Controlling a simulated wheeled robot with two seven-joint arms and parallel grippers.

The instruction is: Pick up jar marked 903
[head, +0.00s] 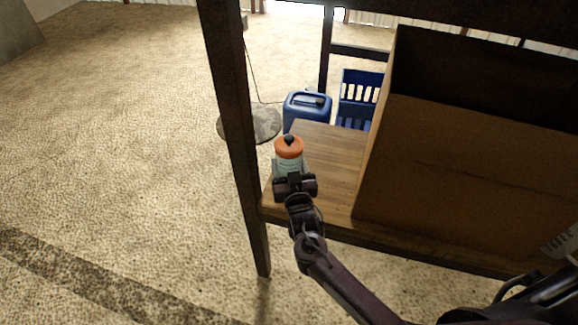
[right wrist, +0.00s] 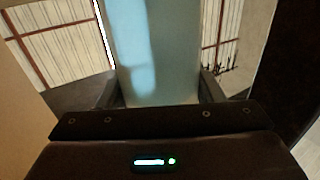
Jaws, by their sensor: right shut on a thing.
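A jar (head: 289,150) with an orange top and a pale body is near the left end of the wooden shelf in the head view. Its label number is too small to read. My right gripper (head: 294,180) is shut on the jar from the near side. In the right wrist view the pale blue-grey jar body (right wrist: 160,50) stands upright between the two fingers of the right gripper (right wrist: 158,88). Whether the jar's base touches the shelf is hidden behind the gripper. My left gripper is not in view.
A large brown box (head: 460,165) fills the shelf (head: 335,150) to the right of the jar. A dark rack post (head: 240,140) stands close on the left. A blue canister (head: 307,106) and a blue crate (head: 357,95) are behind the shelf.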

